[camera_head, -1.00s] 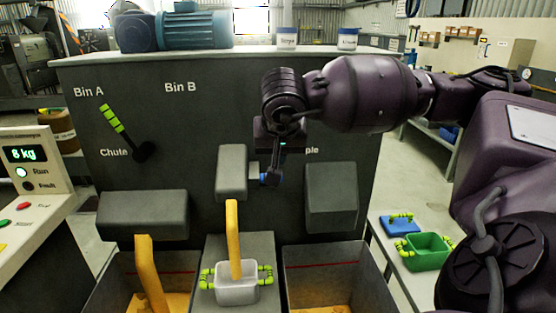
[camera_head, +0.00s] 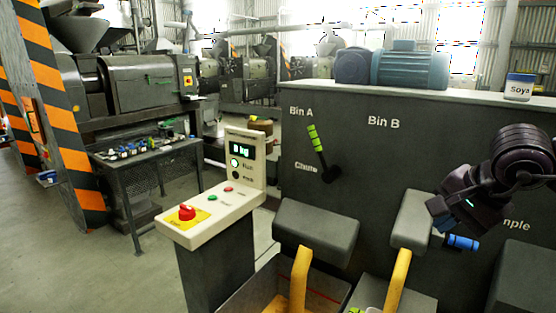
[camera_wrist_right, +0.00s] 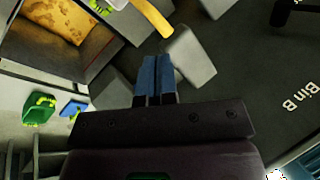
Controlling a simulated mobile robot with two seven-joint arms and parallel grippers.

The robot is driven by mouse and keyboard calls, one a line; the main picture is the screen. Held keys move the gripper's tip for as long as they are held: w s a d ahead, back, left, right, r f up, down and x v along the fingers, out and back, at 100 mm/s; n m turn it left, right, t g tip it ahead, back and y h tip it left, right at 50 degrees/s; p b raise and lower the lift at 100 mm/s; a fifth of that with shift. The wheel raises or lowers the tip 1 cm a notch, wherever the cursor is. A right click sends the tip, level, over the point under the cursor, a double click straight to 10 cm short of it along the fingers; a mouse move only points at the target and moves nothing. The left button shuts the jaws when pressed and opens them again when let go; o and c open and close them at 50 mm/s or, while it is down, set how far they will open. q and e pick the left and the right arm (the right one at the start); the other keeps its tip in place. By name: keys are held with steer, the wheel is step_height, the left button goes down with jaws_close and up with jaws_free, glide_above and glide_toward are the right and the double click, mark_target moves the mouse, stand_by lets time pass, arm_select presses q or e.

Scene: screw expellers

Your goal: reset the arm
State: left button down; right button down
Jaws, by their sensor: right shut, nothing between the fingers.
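My right gripper (camera_head: 438,216) is at the right side of the head view, in front of the dark machine panel near the partly hidden "Sample" label. Its dark arm comes in from the right edge. In the wrist view its two blue fingers (camera_wrist_right: 157,64) are together with nothing between them. They point toward a grey box-shaped housing (camera_wrist_right: 188,62). In the head view this housing (camera_head: 411,221) is just left of the gripper, and a blue cylindrical handle (camera_head: 463,242) is just below it. I cannot tell whether the gripper touches either. My left gripper is out of view.
A control panel (camera_head: 212,213) with a red button stands left of the machine (camera_head: 365,135). A green-banded lever (camera_head: 318,150) is on the machine front. Yellow spouts (camera_head: 301,270) hang below. Green (camera_wrist_right: 40,110) and blue (camera_wrist_right: 73,108) containers show in the wrist view.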

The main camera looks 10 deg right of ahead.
steer(key=w+a+r+m+t+y, duration=0.1)
steer(key=w+a+m+t+y, duration=0.1)
steer(key=a+m+y, duration=0.65)
steer(key=w+a+r+m+t+y, duration=0.1)
steer(key=w+a+m+t+y, duration=0.1)
steer(key=a+m+y, duration=0.65)
steer(key=w+d+f+m+t+h, duration=0.1)
steer(key=d+f+m+t+h, duration=0.5)
steer(key=m, duration=0.7)
steer(key=w+d+f+m+t+h, duration=0.1)
steer(key=d+f+m+t+h, duration=0.3)
steer(key=f+m, duration=0.65)
steer(key=s+f+m+g+h, duration=0.4)
steer(key=s+f+m+h, duration=0.15)
steer(key=f+m, duration=0.5)
steer(key=s+f+m+g+h, duration=0.3)
steer(key=s+f+m, duration=0.4)
steer(key=s+f, duration=1)
steer(key=s+g, duration=0.1)
steer(key=s, duration=0.1)
steer(key=shift+s, duration=0.4)
